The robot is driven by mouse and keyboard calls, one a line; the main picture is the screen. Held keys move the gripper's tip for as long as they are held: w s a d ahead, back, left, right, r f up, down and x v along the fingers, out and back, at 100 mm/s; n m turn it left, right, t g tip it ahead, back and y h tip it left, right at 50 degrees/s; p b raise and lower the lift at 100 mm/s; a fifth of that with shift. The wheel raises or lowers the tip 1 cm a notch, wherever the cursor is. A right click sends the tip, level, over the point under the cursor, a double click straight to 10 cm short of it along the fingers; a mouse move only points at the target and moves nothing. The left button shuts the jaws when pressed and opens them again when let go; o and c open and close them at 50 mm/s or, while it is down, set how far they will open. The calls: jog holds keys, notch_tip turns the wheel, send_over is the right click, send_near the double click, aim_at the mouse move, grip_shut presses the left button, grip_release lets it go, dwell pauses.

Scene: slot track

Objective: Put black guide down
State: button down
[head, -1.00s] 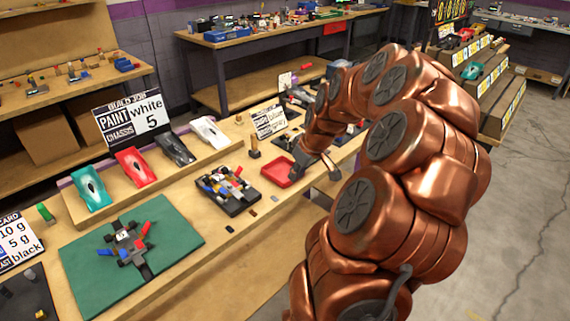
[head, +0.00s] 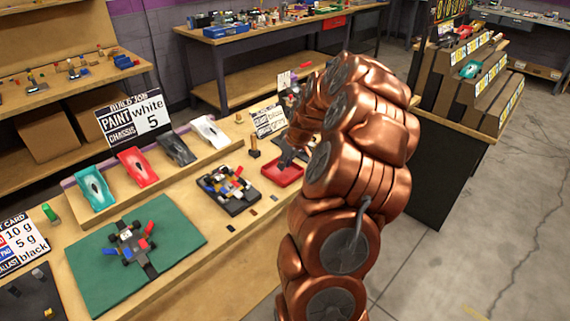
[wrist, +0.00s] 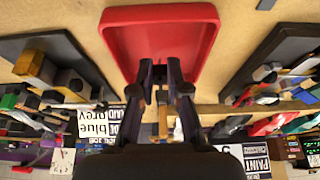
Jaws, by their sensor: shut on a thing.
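My gripper (head: 287,155) is over the back part of a red tray (head: 283,178) on the workbench. In the wrist view my gripper (wrist: 160,70) points at the red tray (wrist: 205,45), its fingertips over the tray's near part. The fingers are shut on a small dark piece (wrist: 160,76), taken to be the black guide. It is mostly hidden by the fingers, and its shape is unclear. The visible tray floor looks empty. I cannot tell exactly how high the fingertips are above it.
A black tray of coloured parts (head: 243,205) stands left of the red tray. A green mat (head: 90,285) with a car chassis (head: 131,243) lies further left. Several car bodies (head: 135,170) line a raised shelf behind. Bare wood borders the red tray.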

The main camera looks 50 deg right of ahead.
jog(key=shift+f, duration=0.6)
jog(key=shift+f, duration=0.1)
jog(key=shift+f, duration=0.15)
jog(key=c, duration=1.2)
grip_release()
jog(key=shift+o, duration=0.2)
jog(key=shift+r, duration=0.2)
